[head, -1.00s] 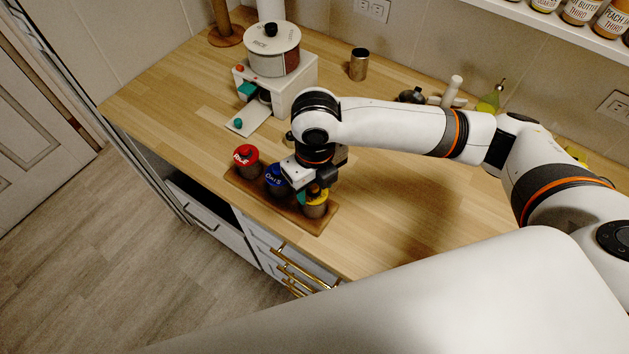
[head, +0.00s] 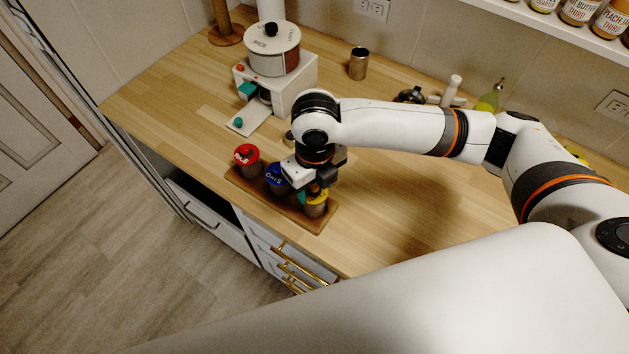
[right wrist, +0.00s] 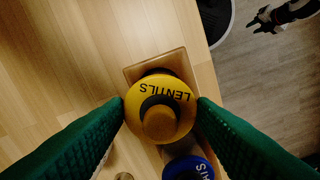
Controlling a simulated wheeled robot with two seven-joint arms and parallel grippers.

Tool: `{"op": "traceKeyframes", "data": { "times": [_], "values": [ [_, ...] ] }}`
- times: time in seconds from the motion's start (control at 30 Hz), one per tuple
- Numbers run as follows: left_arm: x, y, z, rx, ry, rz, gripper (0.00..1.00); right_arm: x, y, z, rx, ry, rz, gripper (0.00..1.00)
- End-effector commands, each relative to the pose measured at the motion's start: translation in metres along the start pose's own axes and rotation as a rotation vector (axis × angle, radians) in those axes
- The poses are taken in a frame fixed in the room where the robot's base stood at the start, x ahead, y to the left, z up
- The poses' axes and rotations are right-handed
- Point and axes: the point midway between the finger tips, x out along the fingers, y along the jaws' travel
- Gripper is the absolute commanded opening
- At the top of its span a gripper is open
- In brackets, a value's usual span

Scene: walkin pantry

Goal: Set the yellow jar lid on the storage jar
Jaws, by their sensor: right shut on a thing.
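The yellow lid, marked LENTILS (right wrist: 160,112), is between the green fingers of my right gripper (right wrist: 160,104), which is shut on it. In the head view, my right gripper (head: 312,187) holds the yellow lid (head: 318,195) over the storage jar (head: 316,209) at the near right end of a wooden tray. The jar's dark rim (right wrist: 156,72) shows past the lid's upper edge in the wrist view. Whether the lid touches the jar cannot be told. A small dark gripper shape, probably my left gripper (right wrist: 284,13), shows over the floor in the wrist view; its jaws are unclear.
A white dispenser (head: 291,88) and a metal cup (head: 359,64) stand farther back. The counter's right side is largely clear.

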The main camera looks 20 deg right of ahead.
Motion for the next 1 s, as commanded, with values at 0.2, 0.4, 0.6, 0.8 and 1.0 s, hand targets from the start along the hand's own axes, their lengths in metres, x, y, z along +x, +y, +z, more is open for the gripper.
{"op": "traceKeyframes", "data": {
  "times": [0.2, 0.4, 0.6, 0.8, 1.0],
  "values": [
    [0.0001, -0.0001, 0.0002, 0.0, 0.0, 0.0, 0.36, -0.0001, 0.0001, 0.0, 0.0, 0.0, 0.0, 0.3],
    [0.0003, -0.0001, 0.0002, 0.0, -0.001, 0.0, 0.36, 0.0011, 0.0001, 0.0, 0.0, 0.0, 0.0, 0.3],
    [0.0008, -0.0001, 0.0003, 0.0, -0.001, 0.0, 0.36, 0.0042, 0.0002, 0.0001, 0.001, -0.001, 0.0, 0.3],
    [0.0013, -0.0001, 0.0003, 0.0, -0.001, 0.0, 0.36, 0.0072, 0.0003, 0.0001, 0.001, -0.001, 0.001, 0.3],
    [0.0014, -0.0001, 0.0004, 0.0, -0.001, 0.0, 0.36, 0.0085, 0.0002, 0.0001, 0.0, -0.001, 0.0, 0.64]
  ]
}}
